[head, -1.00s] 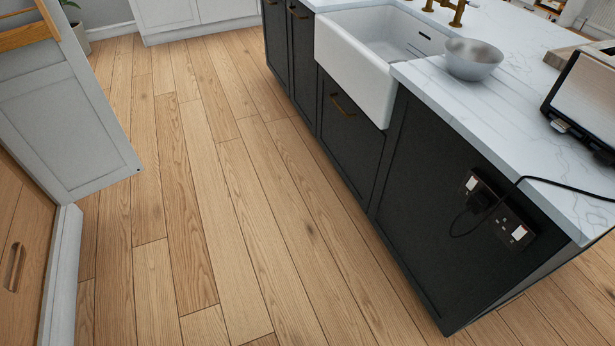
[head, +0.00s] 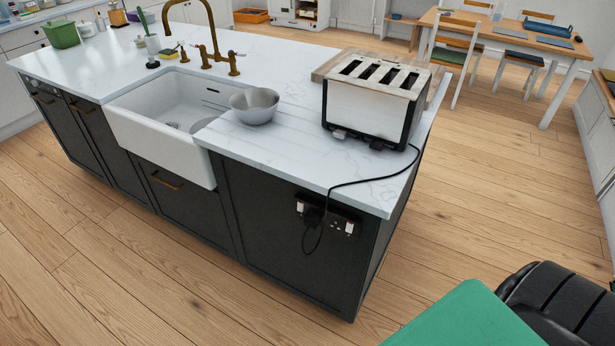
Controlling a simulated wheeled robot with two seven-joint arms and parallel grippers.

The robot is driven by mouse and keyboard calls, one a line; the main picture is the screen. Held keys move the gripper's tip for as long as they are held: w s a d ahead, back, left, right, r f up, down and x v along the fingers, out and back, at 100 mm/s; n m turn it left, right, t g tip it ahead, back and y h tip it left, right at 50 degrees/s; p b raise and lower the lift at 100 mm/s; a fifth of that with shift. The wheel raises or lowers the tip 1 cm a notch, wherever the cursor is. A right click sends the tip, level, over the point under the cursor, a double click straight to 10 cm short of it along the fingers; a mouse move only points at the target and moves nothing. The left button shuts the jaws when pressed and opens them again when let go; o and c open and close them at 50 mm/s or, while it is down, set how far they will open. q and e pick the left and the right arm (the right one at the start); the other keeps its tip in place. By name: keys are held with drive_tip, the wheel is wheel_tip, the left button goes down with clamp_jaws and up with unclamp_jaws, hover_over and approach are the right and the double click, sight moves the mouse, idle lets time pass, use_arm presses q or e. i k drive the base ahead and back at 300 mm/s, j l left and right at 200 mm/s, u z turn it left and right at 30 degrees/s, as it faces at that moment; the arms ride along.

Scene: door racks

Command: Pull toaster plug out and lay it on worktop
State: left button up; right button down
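The black toaster plug (head: 313,216) sits in the left socket of the double socket plate (head: 328,218) on the island's dark end panel. Its black cord (head: 350,184) hangs in a loop below the plug, then runs up over the worktop edge to the toaster (head: 374,98). The silver and black toaster stands on the white marble worktop (head: 290,158), near its right end. Neither of my grippers shows in the head view.
A metal bowl (head: 254,105) stands on the worktop between the white sink (head: 160,125) and the toaster. A wooden board (head: 338,62) lies behind the toaster. A green surface (head: 465,318) and a black rounded object (head: 560,306) fill the lower right corner. Wooden floor before the island is clear.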

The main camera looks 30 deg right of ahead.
sight(311, 219)
drive_tip(key=z, duration=1)
